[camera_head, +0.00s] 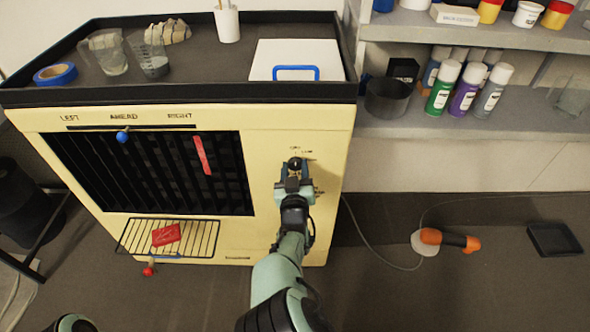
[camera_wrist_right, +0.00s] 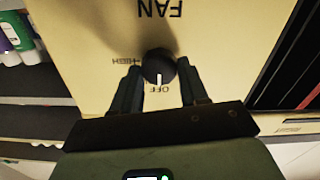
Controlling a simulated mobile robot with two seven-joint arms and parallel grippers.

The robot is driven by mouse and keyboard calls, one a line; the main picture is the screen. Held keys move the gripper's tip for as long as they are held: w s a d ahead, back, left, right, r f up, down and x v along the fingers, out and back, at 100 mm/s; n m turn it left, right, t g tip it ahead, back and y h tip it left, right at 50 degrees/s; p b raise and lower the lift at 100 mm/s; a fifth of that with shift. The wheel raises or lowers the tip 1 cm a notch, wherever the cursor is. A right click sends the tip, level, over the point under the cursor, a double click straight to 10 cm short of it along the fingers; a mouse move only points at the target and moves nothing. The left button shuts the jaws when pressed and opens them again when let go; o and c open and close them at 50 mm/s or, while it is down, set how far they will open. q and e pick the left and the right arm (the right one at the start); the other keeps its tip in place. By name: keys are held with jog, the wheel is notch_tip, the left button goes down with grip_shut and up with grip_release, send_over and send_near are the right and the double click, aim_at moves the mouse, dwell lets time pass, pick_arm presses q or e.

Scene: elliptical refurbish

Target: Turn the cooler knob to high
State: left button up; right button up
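The black round fan knob (camera_head: 295,163) is on the cream front panel of the cooler (camera_head: 180,259), right of the dark vent. In the right wrist view the knob (camera_wrist_right: 159,64) shows upside-down lettering around it: FAN, HIGH and OFF. Its white mark points to OFF. My right gripper (camera_head: 294,176) is at the panel, and in the wrist view its fingers (camera_wrist_right: 159,76) stand on either side of the knob. The fingers are apart, with narrow gaps showing beside the knob; firm contact is not visible. My left gripper is out of view.
A blue slider knob (camera_head: 122,136) sits above the vent, and a red strip (camera_head: 202,155) hangs on it. A wire rack (camera_head: 196,238) juts out below. Shelves with spray cans (camera_head: 443,88) stand to the right. An orange-handled tool (camera_head: 449,239) lies on the floor.

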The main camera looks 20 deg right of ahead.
jog(key=shift+d+m, duration=0.1)
jog(key=shift+m, duration=1.9)
jog(key=m+b, duration=0.1)
jog(key=m, duration=0.1)
jog(key=shift+d+f+m, duration=0.1)
jog(key=shift+m, duration=0.2)
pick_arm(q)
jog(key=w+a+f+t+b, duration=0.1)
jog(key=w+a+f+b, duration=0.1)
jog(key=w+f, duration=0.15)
pick_arm(e)
jog(key=m, duration=0.3)
jog(key=shift+m, duration=0.4)
jog(key=m+b, duration=0.5)
jog(key=m, duration=0.1)
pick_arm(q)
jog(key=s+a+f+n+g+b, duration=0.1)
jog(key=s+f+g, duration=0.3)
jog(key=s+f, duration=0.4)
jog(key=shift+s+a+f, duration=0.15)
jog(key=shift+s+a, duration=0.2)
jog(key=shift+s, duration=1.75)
pick_arm(e)
jog(key=shift+m, duration=0.9)
